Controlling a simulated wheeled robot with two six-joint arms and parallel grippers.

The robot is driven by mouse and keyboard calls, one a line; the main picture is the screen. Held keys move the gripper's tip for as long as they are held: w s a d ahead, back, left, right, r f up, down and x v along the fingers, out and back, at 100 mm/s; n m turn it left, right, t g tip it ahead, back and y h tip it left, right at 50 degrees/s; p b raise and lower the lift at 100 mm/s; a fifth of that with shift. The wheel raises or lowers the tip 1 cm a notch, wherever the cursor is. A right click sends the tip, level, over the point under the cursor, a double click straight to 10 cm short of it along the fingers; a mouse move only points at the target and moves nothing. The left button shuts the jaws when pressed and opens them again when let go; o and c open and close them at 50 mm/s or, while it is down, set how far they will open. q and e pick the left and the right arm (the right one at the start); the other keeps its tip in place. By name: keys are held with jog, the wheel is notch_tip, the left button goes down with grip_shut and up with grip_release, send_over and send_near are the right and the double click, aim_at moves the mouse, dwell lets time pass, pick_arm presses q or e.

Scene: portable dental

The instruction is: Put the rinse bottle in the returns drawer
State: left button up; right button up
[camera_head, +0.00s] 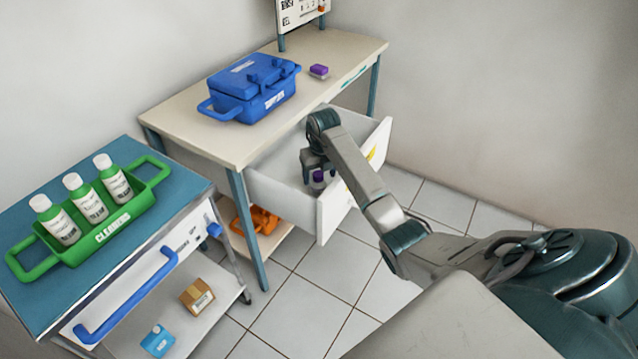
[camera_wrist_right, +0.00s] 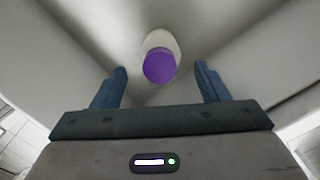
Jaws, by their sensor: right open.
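The rinse bottle, white with a purple cap (camera_head: 318,177), is inside the open white returns drawer (camera_head: 275,185) under the beige table. In the right wrist view its round purple cap (camera_wrist_right: 159,66) faces me, with some of the white body behind it. My right gripper (camera_head: 317,180) reaches down into the drawer over the bottle. Its fingers (camera_wrist_right: 160,82) are open, one on each side of the cap's line, with gaps on both sides. The bottle's lower part is hidden. My left gripper is not in view.
A blue case (camera_head: 250,88) and a small purple box (camera_head: 318,71) are on the table (camera_head: 185,125). Orange object (camera_head: 258,218) under the table.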

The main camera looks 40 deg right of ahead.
jog(key=r, duration=0.6)
jog(key=shift+s+a+r, duration=0.1)
jog(key=shift+s+r, duration=0.1)
jog(key=shift+s, duration=0.2)
